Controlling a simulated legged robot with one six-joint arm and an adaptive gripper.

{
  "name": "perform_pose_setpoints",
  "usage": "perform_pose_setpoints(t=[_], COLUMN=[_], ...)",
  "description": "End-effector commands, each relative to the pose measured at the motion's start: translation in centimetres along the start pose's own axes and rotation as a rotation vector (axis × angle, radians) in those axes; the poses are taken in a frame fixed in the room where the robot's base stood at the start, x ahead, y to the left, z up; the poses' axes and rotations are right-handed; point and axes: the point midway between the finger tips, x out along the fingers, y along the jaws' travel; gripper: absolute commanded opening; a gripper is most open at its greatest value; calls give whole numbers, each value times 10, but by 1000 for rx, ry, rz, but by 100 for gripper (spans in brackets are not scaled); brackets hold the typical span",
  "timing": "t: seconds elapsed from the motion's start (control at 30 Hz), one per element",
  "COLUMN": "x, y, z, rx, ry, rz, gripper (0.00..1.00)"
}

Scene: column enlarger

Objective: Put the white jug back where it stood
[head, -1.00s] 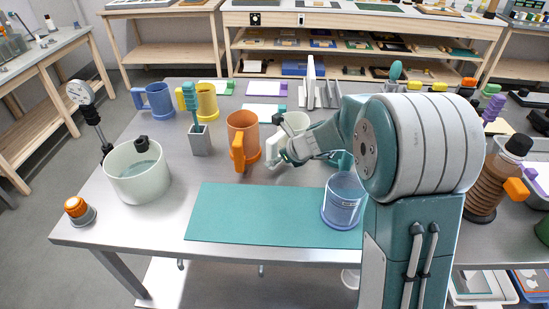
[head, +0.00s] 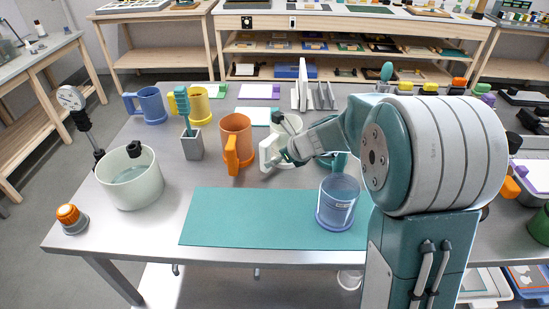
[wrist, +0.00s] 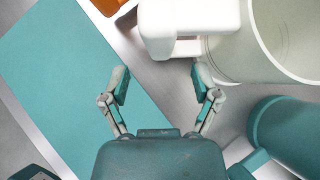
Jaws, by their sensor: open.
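The white jug (head: 290,124) stands on the metal table, right of the orange jug (head: 236,132), partly hidden by my arm. Its blocky white handle (head: 266,153) points toward the near side. In the wrist view the jug's pale round body (wrist: 270,45) is at upper right, with its handle (wrist: 165,25) at top centre. My gripper (wrist: 162,84) is open and empty. Its fingertips are apart, just short of the handle's lower end. In the head view my gripper (head: 284,157) is beside the handle, its fingers hard to make out.
A teal mat (head: 240,218) lies in front, with a clear blue jug (head: 338,205) at its right end. A teal jug (head: 328,162) is close on the right, mostly hidden. A grey holder (head: 192,145) and a white pot (head: 130,183) are at left.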

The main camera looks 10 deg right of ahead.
Motion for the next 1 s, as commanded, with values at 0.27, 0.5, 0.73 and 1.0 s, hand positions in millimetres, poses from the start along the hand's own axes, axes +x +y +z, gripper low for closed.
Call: perform_pose_setpoints(t=[0.27,0.5,0.73,1.0], x=[-10,-18,-24,-25], y=[0,0,0,0], z=[1,0,0,0], rx=[-1,0,1,0], ry=[-2,-1,-1,0], rz=[-2,-1,-1,0], gripper=[79,79,79,79])
